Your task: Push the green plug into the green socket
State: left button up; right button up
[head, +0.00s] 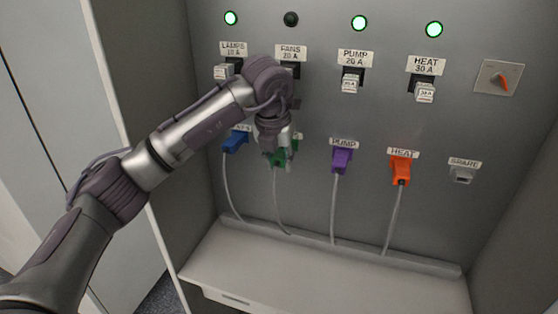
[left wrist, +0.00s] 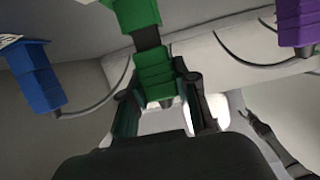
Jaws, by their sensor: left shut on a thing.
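The green plug (head: 279,160) is held in my left gripper (head: 277,150), low on the panel below the FANS label. In the left wrist view the plug (left wrist: 153,75) sits between the two fingers of the gripper (left wrist: 160,92), which is shut on it. The green socket (left wrist: 137,12) is at the top of that view, in line with the plug, with a short dark piece showing between them.
The blue plug (head: 236,142) is to the left; the purple plug (head: 342,160) and orange plug (head: 402,170) are to the right. A grey spare socket (head: 462,175) is at far right. The FANS lamp (head: 291,19) is dark; the other lamps are lit green. A shelf (head: 330,280) lies below.

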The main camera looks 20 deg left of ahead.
pick_arm(q)
jog(key=shift+w, duration=0.75)
dwell(0.5)
jog(key=o, duration=0.9)
jog(key=shift+o, duration=0.2)
